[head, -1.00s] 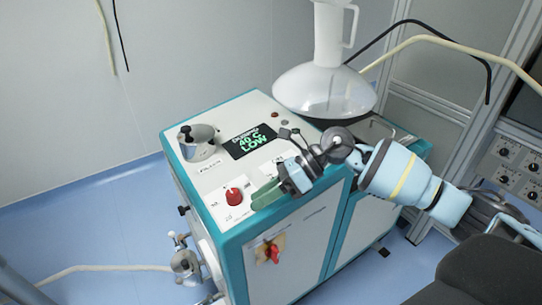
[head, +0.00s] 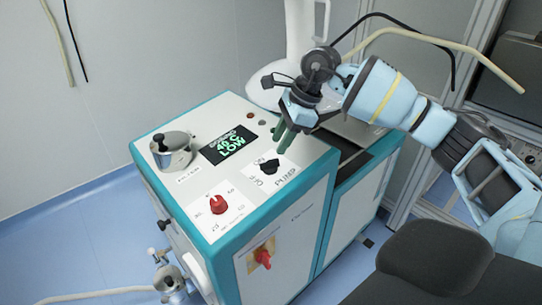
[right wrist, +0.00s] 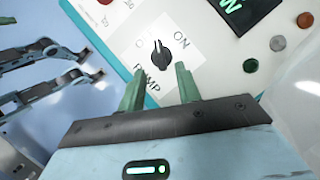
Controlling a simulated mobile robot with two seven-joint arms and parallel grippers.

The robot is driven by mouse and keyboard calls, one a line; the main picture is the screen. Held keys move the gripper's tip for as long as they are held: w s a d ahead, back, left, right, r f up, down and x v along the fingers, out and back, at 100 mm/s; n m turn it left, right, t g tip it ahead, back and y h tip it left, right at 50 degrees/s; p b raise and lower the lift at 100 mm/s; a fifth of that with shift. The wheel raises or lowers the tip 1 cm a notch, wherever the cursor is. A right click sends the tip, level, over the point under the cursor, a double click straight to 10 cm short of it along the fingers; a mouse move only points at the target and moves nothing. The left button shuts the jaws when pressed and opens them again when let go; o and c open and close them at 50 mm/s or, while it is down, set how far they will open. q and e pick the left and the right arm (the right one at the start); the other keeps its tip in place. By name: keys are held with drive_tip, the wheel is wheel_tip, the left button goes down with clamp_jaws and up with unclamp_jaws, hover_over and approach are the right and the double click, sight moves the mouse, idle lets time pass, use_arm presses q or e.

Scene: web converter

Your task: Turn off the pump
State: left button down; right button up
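The black pump knob (head: 269,166) sits on a white label on the machine's top panel, right of the red knob. In the right wrist view the knob (right wrist: 160,54) lies just beyond my fingertips, with "ON" and "PUMP" readable on the label. I cannot tell for sure which mark it points to. My right gripper (head: 282,138) is above and behind the knob in the head view, with green fingers pointing down. In the right wrist view its fingers (right wrist: 158,82) are apart with nothing between them. My left gripper does not show in the head view.
A display (head: 228,146) reading LOW, a lidded metal pot (head: 172,152) and a red knob (head: 218,204) share the panel. A red switch (head: 263,258) is on the front. A dark seat (head: 430,265) is at lower right.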

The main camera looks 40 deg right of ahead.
sight(269, 161)
drive_tip(key=shift+x, duration=3)
clamp_jaws()
